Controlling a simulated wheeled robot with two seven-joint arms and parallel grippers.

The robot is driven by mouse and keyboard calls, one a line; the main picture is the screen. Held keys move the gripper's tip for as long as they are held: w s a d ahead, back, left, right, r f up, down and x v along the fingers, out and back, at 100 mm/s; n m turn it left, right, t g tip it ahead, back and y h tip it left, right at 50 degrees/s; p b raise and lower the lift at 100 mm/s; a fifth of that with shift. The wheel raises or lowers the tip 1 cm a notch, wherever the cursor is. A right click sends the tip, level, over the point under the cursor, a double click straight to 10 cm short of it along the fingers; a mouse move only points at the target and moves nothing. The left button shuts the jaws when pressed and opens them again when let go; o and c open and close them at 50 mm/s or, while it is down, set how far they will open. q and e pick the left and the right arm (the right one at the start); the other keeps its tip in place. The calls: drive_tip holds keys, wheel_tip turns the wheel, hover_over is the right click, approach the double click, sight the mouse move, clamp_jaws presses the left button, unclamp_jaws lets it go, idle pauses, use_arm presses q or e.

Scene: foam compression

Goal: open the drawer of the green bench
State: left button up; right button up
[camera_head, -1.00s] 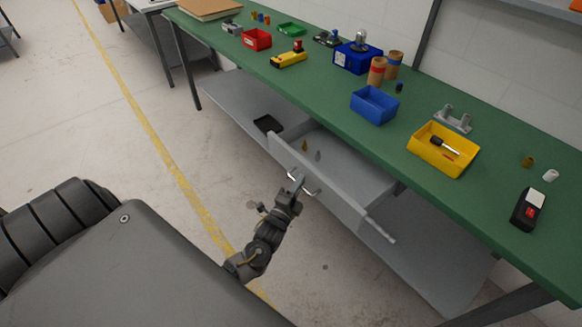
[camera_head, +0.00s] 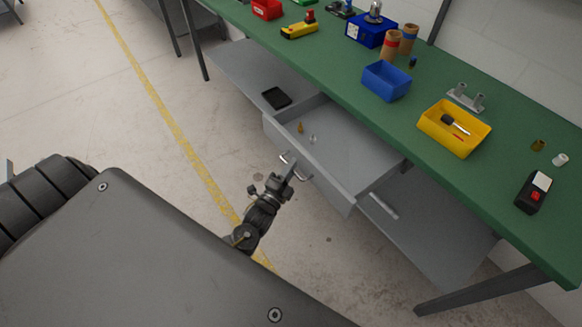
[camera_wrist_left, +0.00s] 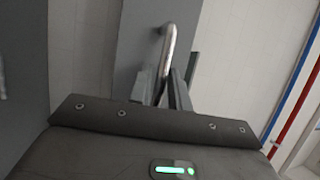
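The grey drawer (camera_head: 310,172) under the green bench (camera_head: 345,88) stands pulled out, its inside showing from above. Two small items, one brass-coloured (camera_head: 300,128) and one pale (camera_head: 312,139), lie in it. My left gripper (camera_head: 288,172) is at the bar handle (camera_head: 303,178) on the drawer front. In the left wrist view the metal handle (camera_wrist_left: 168,48) runs down between the two fingers (camera_wrist_left: 168,92), which are closed about it. The contact itself is partly hidden by the fingers. My right gripper is not in view.
A grey lower shelf (camera_head: 240,72) holds a black tray (camera_head: 276,97). A blue bin (camera_head: 386,82), a yellow bin (camera_head: 452,130) and a black-and-red device (camera_head: 532,193) stand on the bench top. A bench leg (camera_head: 480,290) is at the lower right. Floor left of the drawer is clear.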

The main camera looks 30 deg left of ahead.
use_arm(q)
drive_tip(key=s+f+b, duration=0.2)
drive_tip(key=s, duration=0.8)
drive_tip(key=shift+s, duration=0.35)
drive_tip(key=shift+d, duration=0.1)
